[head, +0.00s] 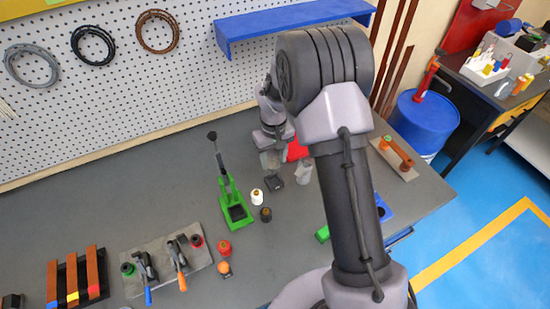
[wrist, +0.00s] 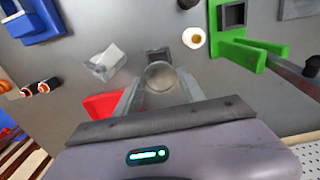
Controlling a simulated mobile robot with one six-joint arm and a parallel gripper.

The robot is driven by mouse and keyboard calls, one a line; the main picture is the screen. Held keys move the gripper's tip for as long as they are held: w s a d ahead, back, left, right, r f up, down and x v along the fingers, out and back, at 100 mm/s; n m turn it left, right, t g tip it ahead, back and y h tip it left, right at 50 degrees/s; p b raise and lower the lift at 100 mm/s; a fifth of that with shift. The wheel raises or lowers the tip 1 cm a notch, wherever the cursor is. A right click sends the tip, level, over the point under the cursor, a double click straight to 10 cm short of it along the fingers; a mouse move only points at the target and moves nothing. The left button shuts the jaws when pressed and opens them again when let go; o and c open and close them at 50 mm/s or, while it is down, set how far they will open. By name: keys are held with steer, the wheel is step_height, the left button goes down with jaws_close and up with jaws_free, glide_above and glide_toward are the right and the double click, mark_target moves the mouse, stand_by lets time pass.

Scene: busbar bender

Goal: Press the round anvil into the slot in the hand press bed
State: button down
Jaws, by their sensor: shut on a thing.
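The hand press (head: 234,206) is green with a raised black-tipped lever and stands mid-bench in the head view. In the wrist view its green frame (wrist: 232,48) is at upper right, with a dark square opening (wrist: 234,15) in the bed. My gripper (wrist: 160,80) is shut on a grey round piece, apparently the round anvil (wrist: 159,75), seen end-on between the fingers. In the head view my gripper (head: 271,158) is behind and to the right of the press, apart from it; the held piece is hard to make out there.
A white cylinder (head: 257,196) and a dark one (head: 266,214) stand just right of the press. A dark block (head: 276,182), a grey block (head: 303,172) and a red item (head: 297,150) are near my gripper. A toggle-clamp plate (head: 165,262) lies at front left.

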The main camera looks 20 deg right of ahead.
mark_target(274, 165)
steer(key=shift+f+b, duration=2.2)
steer(key=shift+f, duration=0.7)
steer(key=shift+f+b, duration=1.25)
steer(key=shift+f, duration=0.25)
steer(key=c, duration=0.6)
jaws_free()
step_height(274, 165, up, 17)
steer(key=p, duration=0.4)
steer(key=shift+r+p, duration=0.2)
steer(key=shift+p, duration=0.15)
